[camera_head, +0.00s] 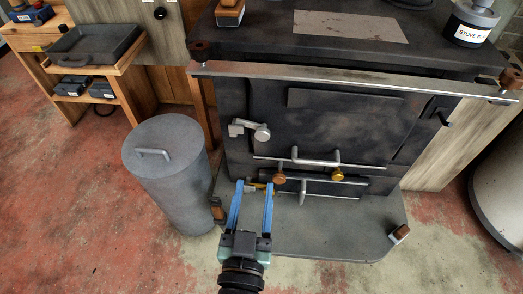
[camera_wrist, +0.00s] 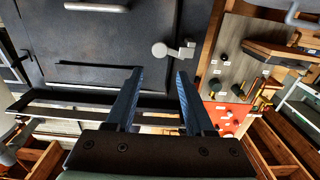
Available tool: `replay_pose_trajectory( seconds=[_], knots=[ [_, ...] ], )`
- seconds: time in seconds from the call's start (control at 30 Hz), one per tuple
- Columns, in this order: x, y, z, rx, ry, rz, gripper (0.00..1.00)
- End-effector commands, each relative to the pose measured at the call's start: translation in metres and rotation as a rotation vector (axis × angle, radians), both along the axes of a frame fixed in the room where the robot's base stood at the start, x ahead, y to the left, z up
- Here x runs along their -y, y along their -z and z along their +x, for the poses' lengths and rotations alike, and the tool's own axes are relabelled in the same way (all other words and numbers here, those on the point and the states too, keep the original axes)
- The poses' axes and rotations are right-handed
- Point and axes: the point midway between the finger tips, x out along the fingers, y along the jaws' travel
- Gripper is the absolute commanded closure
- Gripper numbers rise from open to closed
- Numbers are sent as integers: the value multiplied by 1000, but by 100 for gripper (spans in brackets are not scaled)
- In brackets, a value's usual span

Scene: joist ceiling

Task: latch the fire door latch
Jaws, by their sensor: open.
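The dark stove's fire door (camera_head: 345,130) appears closed and faces me; it also shows in the wrist view (camera_wrist: 95,38). The grey fire door latch (camera_head: 261,132) is at the door's left edge, with a rounded end and an angled catch piece at its left. In the wrist view the latch (camera_wrist: 160,49) lies just beyond the fingertips, its catch piece to the right. I cannot tell whether it is engaged. My gripper (camera_head: 254,187) has two blue fingers spread apart, with nothing between them. It is below the latch in the head view and apart from it; the wrist view shows it too (camera_wrist: 160,74).
A metal rail (camera_head: 340,77) runs across the stove's front above the door. Below the door are bar handles (camera_head: 325,161) and brass knobs (camera_head: 337,174), close to my gripper. A grey lidded bin (camera_head: 165,165) stands left. Red floor (camera_head: 80,200) is open at lower left.

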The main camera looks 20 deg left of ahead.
Motion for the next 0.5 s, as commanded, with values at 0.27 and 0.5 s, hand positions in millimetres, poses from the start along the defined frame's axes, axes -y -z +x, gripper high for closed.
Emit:
replay_pose_trajectory(
  seconds=[0.27, 0.5],
  knots=[
    [-9, -2, 27, 3, -2, 7, 46],
    [-21, -1, 67, 3, -3, 7, 46]
  ],
)
